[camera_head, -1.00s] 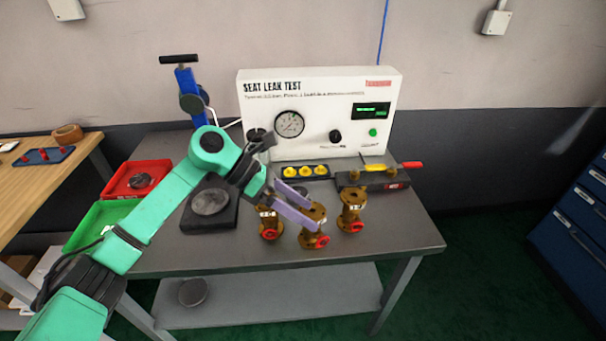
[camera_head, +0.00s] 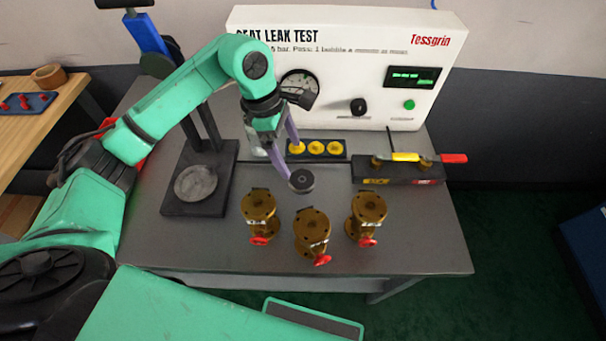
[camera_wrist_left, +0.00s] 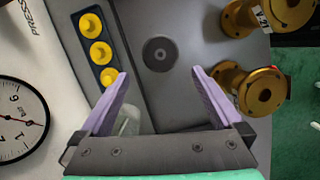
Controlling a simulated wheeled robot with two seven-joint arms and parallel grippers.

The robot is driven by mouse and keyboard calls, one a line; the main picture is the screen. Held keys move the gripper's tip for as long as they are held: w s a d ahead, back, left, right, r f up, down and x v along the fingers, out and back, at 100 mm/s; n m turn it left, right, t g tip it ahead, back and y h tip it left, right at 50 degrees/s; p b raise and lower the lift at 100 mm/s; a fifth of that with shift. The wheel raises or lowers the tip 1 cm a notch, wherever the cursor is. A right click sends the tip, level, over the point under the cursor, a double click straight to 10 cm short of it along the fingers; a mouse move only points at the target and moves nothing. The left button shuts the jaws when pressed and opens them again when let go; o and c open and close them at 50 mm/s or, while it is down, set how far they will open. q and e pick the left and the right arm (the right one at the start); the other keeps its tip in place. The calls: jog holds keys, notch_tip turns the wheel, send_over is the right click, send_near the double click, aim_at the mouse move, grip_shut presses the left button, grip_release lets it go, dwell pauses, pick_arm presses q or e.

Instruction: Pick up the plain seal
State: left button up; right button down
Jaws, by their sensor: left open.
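A dark round disc with a small central hole (camera_head: 302,181), which looks like the plain seal, sits over the grey bench behind the valves. It also shows in the left wrist view (camera_wrist_left: 160,54), just beyond and between the fingertips. My left gripper (camera_head: 292,162) has its purple fingers spread and empty, close to the disc in the head view. In the left wrist view, the gripper (camera_wrist_left: 160,72) is wide open with a clear gap between the fingers. My right gripper is not in view.
Three brass valves with red handwheels (camera_head: 312,232) stand in front. A black tray with yellow pieces (camera_head: 318,149) lies behind, before the white leak test panel (camera_head: 400,60). A black block with a yellow-red tool (camera_head: 400,170) is right. A clear object (camera_wrist_left: 130,121) lies near the left finger.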

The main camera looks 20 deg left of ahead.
aim_at(303, 179)
pick_arm(q)
jog(key=p+x, duration=0.2)
jog(key=x, duration=0.6)
jog(key=shift+s+d+f, duration=0.1)
jog(key=shift+d+f, duration=0.1)
jog(key=shift+f, duration=0.2)
jog(key=c, duration=1.3)
jog(key=shift+r, duration=0.1)
grip_shut()
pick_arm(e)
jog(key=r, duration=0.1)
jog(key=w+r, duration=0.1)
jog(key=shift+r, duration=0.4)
pick_arm(q)
jog(key=shift+r, duration=0.1)
